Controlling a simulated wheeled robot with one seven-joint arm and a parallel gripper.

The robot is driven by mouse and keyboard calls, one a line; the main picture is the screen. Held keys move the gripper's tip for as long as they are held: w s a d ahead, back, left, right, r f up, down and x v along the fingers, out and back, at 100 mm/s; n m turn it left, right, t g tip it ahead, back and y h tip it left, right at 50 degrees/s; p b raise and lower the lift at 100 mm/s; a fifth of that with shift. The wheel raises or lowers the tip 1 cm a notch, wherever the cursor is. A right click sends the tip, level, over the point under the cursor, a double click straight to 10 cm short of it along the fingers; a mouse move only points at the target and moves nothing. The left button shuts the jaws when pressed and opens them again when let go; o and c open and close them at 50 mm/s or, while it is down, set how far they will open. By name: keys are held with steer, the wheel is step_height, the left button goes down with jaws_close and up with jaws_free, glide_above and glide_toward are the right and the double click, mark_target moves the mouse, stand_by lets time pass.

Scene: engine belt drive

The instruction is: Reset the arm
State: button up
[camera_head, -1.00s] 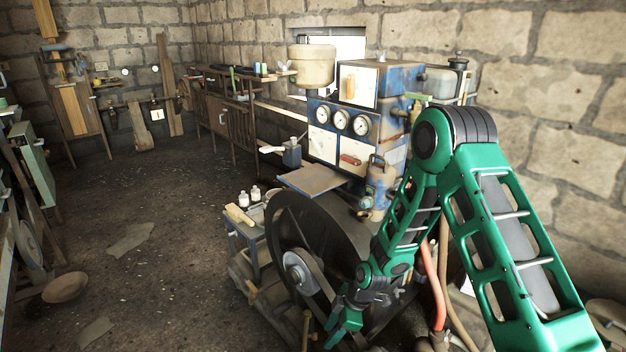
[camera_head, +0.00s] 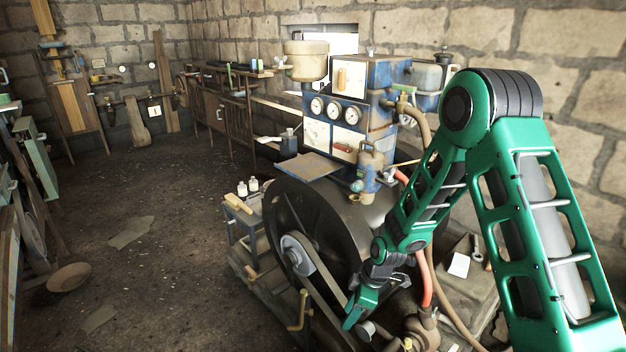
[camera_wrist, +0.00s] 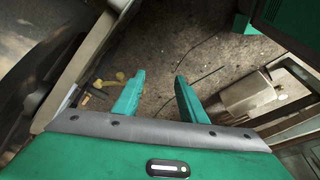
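My green arm reaches in from the right in the head view and bends down in front of the engine. My gripper (camera_head: 357,318) hangs low near the front of the large dark flywheel (camera_head: 322,222) and the drive belt (camera_head: 325,283). In the wrist view my gripper (camera_wrist: 158,92) shows two green fingers standing apart, with only the dirt floor visible between them. It is open and empty. I cannot tell from the head view how close the fingers are to the belt.
The blue engine panel with gauges (camera_head: 333,110) stands behind the flywheel. A red hose (camera_head: 425,280) runs close beside my arm. The floor (camera_head: 165,255) at left is mostly open.

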steer(key=s+d+r+m+h, duration=0.2)
steer(key=s+d+r+m, duration=0.25)
steer(key=d+r, duration=0.55)
steer(key=s+d+r+m+h, duration=0.1)
steer(key=s+d+r+m, duration=0.3)
steer(key=d+r, duration=0.6)
steer(key=s+d+r+m, duration=0.3)
steer(key=s+m, duration=0.1)
steer(key=s, duration=0.3)
steer(key=s+d+r+m, duration=0.3)
steer(key=s+m, duration=0.2)
steer(key=s, duration=0.2)
steer(key=s+d+r+m, duration=0.4)
steer(key=s, duration=0.4)
steer(key=shift+r, duration=0.1)
steer(key=shift+w+f+g, duration=0.25)
steer(key=shift+w+g, duration=0.05)
steer(key=shift+w, duration=0.25)
